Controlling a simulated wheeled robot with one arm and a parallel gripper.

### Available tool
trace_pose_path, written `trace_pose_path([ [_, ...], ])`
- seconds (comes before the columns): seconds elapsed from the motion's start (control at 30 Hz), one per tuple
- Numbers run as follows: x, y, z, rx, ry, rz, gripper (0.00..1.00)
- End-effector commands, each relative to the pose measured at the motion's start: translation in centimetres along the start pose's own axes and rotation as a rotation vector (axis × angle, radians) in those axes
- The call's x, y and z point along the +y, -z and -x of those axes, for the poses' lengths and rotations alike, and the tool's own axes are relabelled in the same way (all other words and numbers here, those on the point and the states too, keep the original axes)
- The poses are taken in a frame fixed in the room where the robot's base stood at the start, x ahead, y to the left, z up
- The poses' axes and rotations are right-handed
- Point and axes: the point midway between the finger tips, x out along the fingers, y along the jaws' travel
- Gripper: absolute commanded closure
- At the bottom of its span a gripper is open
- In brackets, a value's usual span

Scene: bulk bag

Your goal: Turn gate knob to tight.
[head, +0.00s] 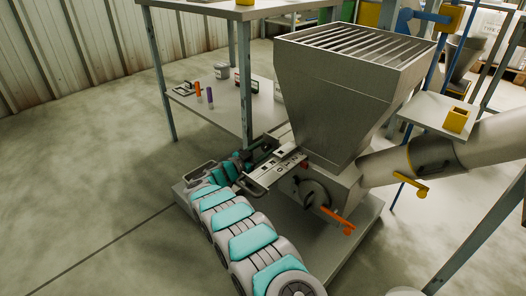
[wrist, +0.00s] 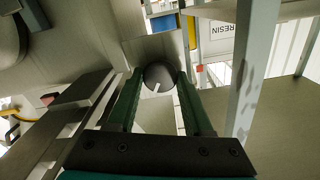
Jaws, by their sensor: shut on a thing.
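The gate knob (wrist: 159,74) is a dark round knob with a short white line on its face. It shows between the two green fingers in the wrist view, one finger on each side. My gripper (head: 264,148) is shut on it, at the left of the hopper's base in the head view. The knob is hidden or too small to make out there. The pale slide gate plate (head: 272,172), with dark marks on it, sticks out left from under the steel hopper (head: 345,85). No word for tight can be read.
A bench shelf (head: 222,105) with an orange and a purple item and small boxes stands behind my gripper. An orange handle (head: 338,219) and a yellow handle (head: 410,183) stick out right of the gate. A grey post (wrist: 252,70) stands close right in the wrist view.

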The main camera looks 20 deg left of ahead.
Motion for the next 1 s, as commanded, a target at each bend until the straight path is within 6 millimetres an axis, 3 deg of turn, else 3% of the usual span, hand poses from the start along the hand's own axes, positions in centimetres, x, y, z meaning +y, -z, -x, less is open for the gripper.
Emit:
trace_pose_path([
  [1.0, 0.47, -0.56, -0.03, 0.000, -0.001, -0.962, 1.00],
])
